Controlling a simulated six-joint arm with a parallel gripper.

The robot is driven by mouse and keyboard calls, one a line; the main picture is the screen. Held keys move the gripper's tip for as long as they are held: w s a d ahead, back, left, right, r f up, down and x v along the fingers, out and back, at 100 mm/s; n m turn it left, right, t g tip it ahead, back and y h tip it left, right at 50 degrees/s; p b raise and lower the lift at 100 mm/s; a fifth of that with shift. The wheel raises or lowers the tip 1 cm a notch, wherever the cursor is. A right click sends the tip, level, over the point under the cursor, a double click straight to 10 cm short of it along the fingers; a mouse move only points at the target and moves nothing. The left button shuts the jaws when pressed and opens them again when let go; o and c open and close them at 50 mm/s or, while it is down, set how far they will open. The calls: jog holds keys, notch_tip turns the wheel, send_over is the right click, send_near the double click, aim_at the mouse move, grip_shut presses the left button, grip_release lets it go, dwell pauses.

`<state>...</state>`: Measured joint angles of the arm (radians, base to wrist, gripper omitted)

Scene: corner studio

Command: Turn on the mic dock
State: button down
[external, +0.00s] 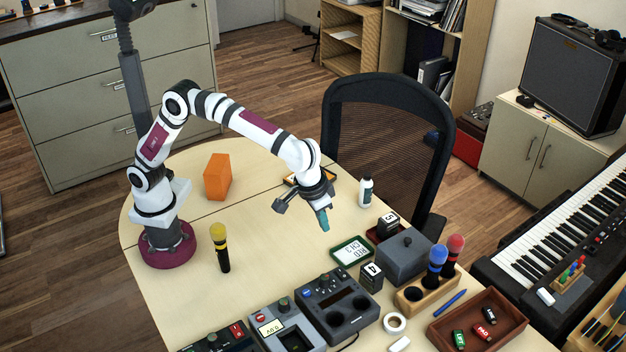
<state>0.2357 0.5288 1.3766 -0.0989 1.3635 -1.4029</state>
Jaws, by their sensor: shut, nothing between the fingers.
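The mic dock appears to be the dark grey unit (313,316) with two recesses in its top, at the table's front edge. It has a round knob and small coloured marks near its left end; I cannot make out a switch position or a lit lamp. My gripper (323,222) is shut and empty, its teal fingertips pointing down above the table. It is behind the dock in the picture, clearly apart from it. A yellow-headed microphone (219,248) stands upright on the table to the left. Blue (437,257) and red (456,244) headed microphones stand in a wooden holder (412,298).
A light-faced unit (271,326) and a dark unit with red switches (236,330) stand left of the dock. A "4" block (371,276), framed sign (352,251) and grey box (405,258) are near its right. An orange block (217,177) stands behind. The middle table is clear.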

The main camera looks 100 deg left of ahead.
aim_at(340, 269)
jog(key=w, duration=0.1)
jog(key=d+f, duration=0.1)
jog(key=w+n, duration=0.1)
jog(key=shift+w+d+f, duration=0.25)
jog(key=shift+w+f, duration=0.05)
jog(key=shift+w, duration=0.05)
jog(key=x, duration=1.3)
jog(key=shift+s+d+f, duration=0.1)
jog(key=shift+s+f, duration=0.15)
jog(key=shift+s, duration=0.1)
jog(key=shift+f, duration=0.25)
jog(key=shift+s+f, duration=0.1)
jog(key=shift+f, duration=0.2)
